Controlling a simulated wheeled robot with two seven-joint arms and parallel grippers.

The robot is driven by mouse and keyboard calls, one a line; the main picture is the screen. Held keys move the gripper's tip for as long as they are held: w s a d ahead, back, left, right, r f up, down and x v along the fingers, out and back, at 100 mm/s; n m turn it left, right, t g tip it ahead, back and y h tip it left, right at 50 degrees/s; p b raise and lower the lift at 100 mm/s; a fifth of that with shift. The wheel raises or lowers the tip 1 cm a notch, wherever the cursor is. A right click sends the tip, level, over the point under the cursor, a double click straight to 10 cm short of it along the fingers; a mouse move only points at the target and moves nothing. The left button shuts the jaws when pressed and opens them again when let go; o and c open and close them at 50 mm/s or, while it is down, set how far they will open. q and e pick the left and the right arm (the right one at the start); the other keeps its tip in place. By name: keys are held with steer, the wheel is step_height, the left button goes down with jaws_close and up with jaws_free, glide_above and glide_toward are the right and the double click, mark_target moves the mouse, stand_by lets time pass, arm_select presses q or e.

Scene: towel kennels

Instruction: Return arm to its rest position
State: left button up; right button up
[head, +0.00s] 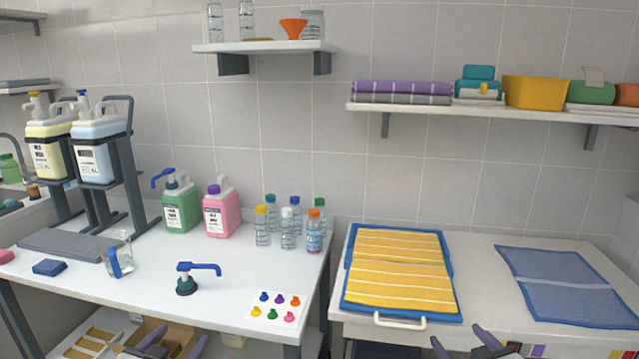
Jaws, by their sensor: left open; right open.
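My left gripper (177,341) shows at the bottom edge, in front of the left table. Its two dark fingertips are apart with nothing between them. My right gripper (459,337) shows at the bottom edge, in front of the right table. Its fingertips are also apart and empty. A yellow striped towel (400,262) lies flat on a blue tray (347,290) just beyond my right gripper, not touching it. Most of both arms is out of the picture.
The left table (140,290) holds a blue pump head (188,279), a clear jug (119,255), several bottles (262,227) and a green canister (181,207). A white handle (400,321) fronts the tray. A blue cloth (570,285) lies to the right. Cardboard boxes (175,334) sit below.

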arm_select(q)
steer(key=s+d+f+g, duration=0.2)
steer(key=s+d+f, duration=0.2)
steer(key=s, duration=0.7)
steer(key=s+d+f+g+h, duration=0.1)
steer(key=s+d+f, duration=0.4)
steer(key=s+f, duration=0.3)
steer(key=s+d+f+g+h, duration=0.1)
steer(key=s+d+f, duration=0.3)
steer(key=s, duration=1.2)
step_height(320, 180, down, 2)
steer(key=shift+d+f+n+g, duration=0.2)
steer(key=shift+n+g, duration=0.2)
steer(key=shift+g, duration=0.4)
arm_select(e)
steer(key=s+a+f+g, duration=0.2)
steer(key=s+a+f, duration=0.2)
steer(key=s, duration=0.7)
steer(key=s+a+f+g+y, duration=0.1)
steer(key=s+a+f, duration=0.4)
steer(key=s+f, duration=0.3)
steer(key=s+a+f+g+y, duration=0.1)
steer(key=s+a+f, duration=0.3)
steer(key=s, duration=1.2)
step_height(320, 180, down, 2)
steer(key=shift+a+f+m+g, duration=0.2)
steer(key=shift+m+g, duration=0.2)
steer(key=shift+g, duration=0.4)
